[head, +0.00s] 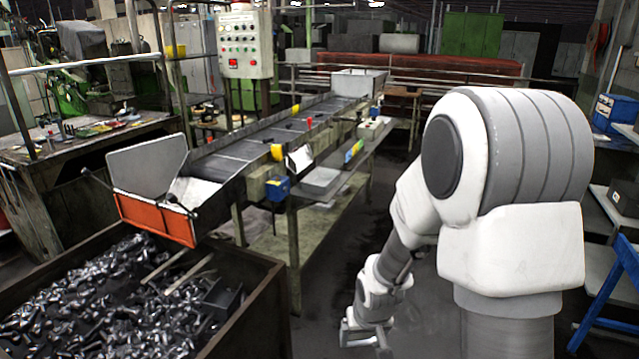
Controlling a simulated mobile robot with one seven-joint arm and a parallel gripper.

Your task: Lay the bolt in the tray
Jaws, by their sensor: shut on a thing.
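My gripper (357,336) is low at the bottom centre, at the end of my white arm, right of the bin and above the dark floor. It is small and partly cut by the picture's bottom edge. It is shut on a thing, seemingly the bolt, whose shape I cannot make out. A shallow grey tray (320,181) sits on the bench beside the conveyor, above and left of my gripper and apart from it. I cannot see anything lying in it.
A large dark bin (262,300) full of loose metal bolts (100,305) fills the lower left. Above it ends a conveyor (250,147) with an orange-fronted chute (155,219). A control panel (245,45) stands behind. A blue frame (612,300) is at right. Floor between is clear.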

